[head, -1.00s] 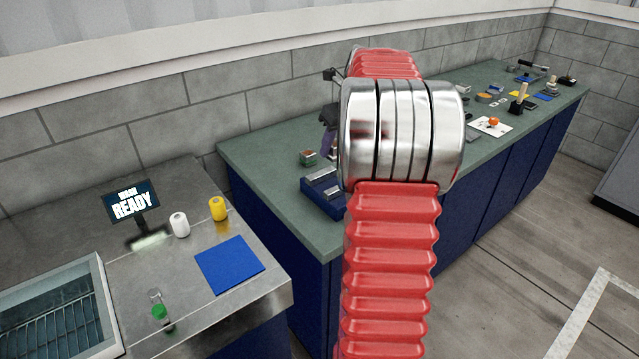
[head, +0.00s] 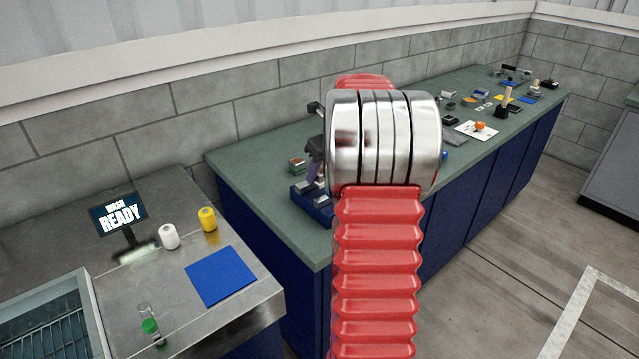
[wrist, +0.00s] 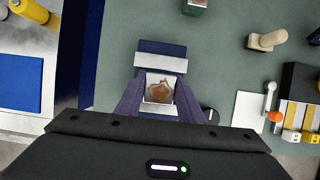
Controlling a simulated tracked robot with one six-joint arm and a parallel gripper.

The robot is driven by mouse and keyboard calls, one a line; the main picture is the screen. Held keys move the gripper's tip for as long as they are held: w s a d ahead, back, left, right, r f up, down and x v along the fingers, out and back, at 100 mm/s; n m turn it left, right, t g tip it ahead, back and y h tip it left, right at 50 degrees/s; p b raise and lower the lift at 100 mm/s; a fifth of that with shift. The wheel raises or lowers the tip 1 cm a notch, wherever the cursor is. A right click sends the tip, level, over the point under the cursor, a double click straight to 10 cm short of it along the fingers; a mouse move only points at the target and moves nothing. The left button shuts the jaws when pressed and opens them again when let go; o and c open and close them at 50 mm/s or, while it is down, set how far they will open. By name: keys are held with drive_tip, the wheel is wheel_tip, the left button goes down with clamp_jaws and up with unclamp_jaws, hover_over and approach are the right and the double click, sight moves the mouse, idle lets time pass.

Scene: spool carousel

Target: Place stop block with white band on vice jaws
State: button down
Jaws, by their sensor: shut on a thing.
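The stop block with white band (wrist: 160,88) shows in the wrist view as a pale-edged block with a brown top. My gripper (wrist: 160,94) is shut on it, with a purple finger on each side. The vice (wrist: 160,47), blue with a silver jaw, lies under and just beyond the block. Whether the block touches the jaws cannot be told, as the block and fingers hide part of the vice. In the head view, the vice (head: 299,197) stands at the bench's near end. My gripper (head: 314,168) is just above it, partly behind my arm, which hides the block.
A green block with a brown top (head: 297,164) stands behind the vice; it also shows in the wrist view (wrist: 195,5). A white sheet with an orange item (head: 477,130) and several tools lie farther right. A steel counter with a blue mat (head: 220,276) is left.

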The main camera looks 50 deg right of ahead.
sight(320, 182)
drive_tip(key=shift+r, duration=0.1)
drive_tip(key=shift+f, duration=1.9)
drive_tip(key=c, duration=1.2)
unclamp_jaws()
drive_tip(key=shift+f, duration=0.1)
drive_tip(key=v, duration=1.2)
